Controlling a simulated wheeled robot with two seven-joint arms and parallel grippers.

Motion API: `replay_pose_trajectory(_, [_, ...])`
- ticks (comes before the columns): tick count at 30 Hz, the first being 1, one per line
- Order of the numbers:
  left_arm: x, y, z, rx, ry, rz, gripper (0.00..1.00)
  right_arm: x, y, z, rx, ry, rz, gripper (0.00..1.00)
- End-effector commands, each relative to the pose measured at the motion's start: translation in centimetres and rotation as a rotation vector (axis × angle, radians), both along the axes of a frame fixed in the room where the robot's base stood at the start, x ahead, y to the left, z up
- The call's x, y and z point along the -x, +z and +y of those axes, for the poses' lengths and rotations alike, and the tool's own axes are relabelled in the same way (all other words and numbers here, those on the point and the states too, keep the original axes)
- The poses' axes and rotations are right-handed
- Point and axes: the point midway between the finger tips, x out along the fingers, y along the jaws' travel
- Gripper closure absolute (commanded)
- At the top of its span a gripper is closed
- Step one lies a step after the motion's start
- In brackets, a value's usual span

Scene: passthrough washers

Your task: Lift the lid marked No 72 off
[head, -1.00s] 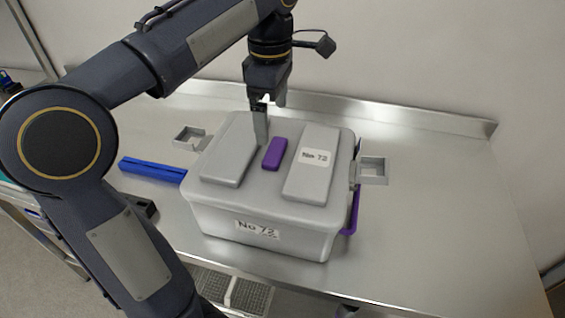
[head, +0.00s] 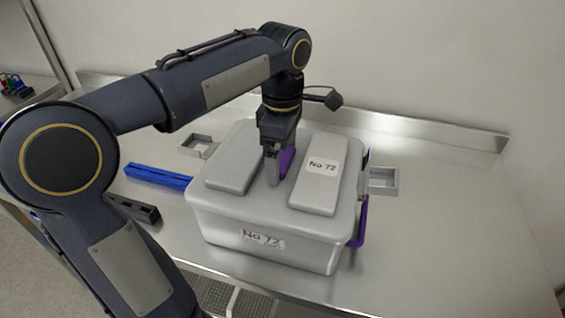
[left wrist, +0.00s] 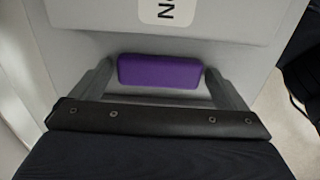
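The grey lid marked No 72 (head: 265,203) sits on a grey box (head: 240,257), which bears a No 72 label on its front. The lid has two raised panels and a purple handle (head: 287,160) between them. My left gripper (head: 279,176) points down at the handle, and its near finger hides part of it. In the left wrist view the purple handle (left wrist: 160,71) lies between the two spread fingertips, very close to both; firm contact cannot be made out. My right gripper is not in view.
Grey square brackets stand at the left (head: 198,146) and right (head: 383,181) of the box. A purple loop (head: 361,222) shows at its right side. A blue bar (head: 158,176) and a dark block (head: 135,209) lie left. The steel bench is clear at right.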

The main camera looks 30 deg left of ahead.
Motion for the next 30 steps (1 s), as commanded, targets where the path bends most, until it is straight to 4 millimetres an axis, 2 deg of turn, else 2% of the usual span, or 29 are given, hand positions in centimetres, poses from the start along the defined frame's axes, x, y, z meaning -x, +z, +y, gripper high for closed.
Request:
replay_pose_trajectory(1, [0.0,0.0,0.0,0.000,0.000,0.000,0.12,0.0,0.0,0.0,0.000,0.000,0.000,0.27])
replay_pose_trajectory(12, [0.0,0.0,0.0,0.000,0.000,0.000,0.60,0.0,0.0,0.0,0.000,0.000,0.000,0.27])
replay_pose_trajectory(14, [0.0,0.1,0.0,0.001,0.000,-0.002,0.66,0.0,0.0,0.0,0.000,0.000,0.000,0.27])
replay_pose_trajectory(23, [0.0,0.4,0.0,0.000,0.000,-0.003,0.66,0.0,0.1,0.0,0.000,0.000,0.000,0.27])
replay_pose_trajectory(30, [-0.1,2.6,0.0,0.001,-0.001,-0.005,0.66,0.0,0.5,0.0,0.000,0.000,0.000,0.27])
